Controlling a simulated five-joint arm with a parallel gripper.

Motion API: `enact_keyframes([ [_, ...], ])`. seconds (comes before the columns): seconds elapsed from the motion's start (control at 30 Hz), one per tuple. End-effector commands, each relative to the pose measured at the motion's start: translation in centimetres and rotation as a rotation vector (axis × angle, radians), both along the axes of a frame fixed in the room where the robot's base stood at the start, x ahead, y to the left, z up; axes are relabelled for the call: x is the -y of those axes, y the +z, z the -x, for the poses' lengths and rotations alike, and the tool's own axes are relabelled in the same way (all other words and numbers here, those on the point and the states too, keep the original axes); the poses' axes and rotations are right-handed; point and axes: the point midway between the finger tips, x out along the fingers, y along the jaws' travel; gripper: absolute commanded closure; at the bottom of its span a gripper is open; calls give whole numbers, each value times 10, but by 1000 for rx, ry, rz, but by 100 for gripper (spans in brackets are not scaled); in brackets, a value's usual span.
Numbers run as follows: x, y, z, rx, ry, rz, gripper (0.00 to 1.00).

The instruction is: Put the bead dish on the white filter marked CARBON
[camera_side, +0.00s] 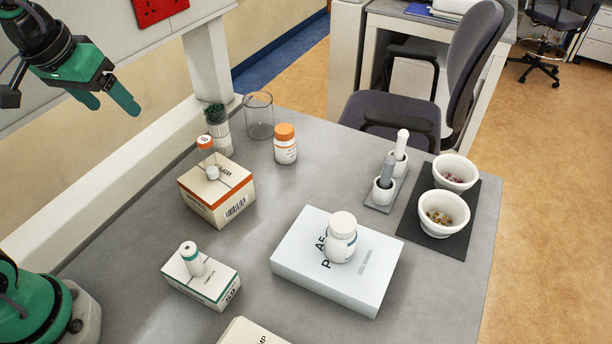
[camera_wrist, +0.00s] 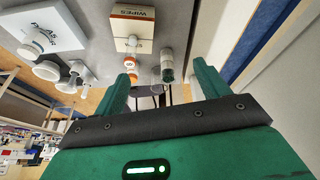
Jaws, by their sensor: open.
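Two white bowls stand on a dark mat (camera_side: 463,238) at the right of the table in the side view. The near bowl (camera_side: 443,218) holds yellow-brown beads, and the far bowl (camera_side: 454,175) holds pinkish-red ones. I cannot make out the word CARBON on anything. A flat white box (camera_side: 305,278) with dark print lies in the middle, and a white bottle (camera_side: 341,240) stands on it; the box also shows in the wrist view (camera_wrist: 45,30). My gripper (camera_side: 112,102) is open and empty, high at the upper left, far from the bowls. Its green fingers show in the wrist view (camera_wrist: 160,76).
Two small mortars with pestles stand on a grey tray (camera_side: 377,207). A chair (camera_side: 400,110) is behind.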

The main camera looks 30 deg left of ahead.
Motion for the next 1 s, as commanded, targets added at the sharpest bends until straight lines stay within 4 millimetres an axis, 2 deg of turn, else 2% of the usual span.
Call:
enact_keyframes([
  [0.03,1,-4,12,19,-23,-8,26],
  [0.2,2,-21,41,66,-93,-39,26],
  [0.4,3,-36,60,101,-146,-64,26],
  [1.0,3,-40,65,109,-160,-71,26],
])
